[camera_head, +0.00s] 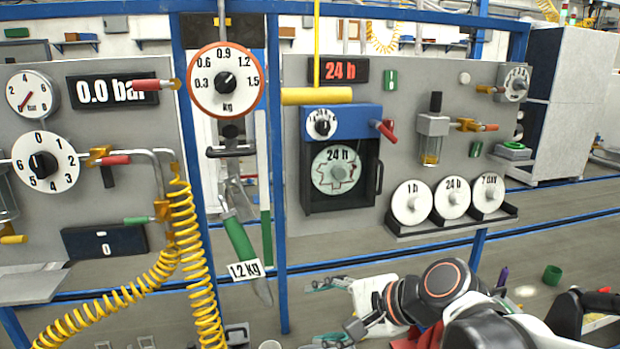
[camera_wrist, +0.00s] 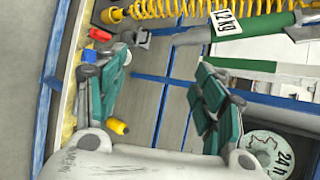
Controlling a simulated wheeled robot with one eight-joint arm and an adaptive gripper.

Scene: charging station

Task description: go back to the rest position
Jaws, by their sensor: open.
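My gripper (camera_head: 335,312) is low in the head view, in front of the lower part of the station and below the panel with the 24 h disc. Its white body and arm come in from the lower right. In the wrist view, the two green-padded fingers of my gripper (camera_wrist: 163,72) stand wide apart. Nothing is held between them; a grey and blue background shows through the gap.
A green-handled tool with a 1.2 kg tag (camera_head: 240,245) hangs left of my gripper. A yellow coiled hose (camera_head: 190,230) hangs farther left. Three white discs (camera_head: 451,198) stand on a shelf above my arm. A green cup (camera_head: 552,275) is at the right.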

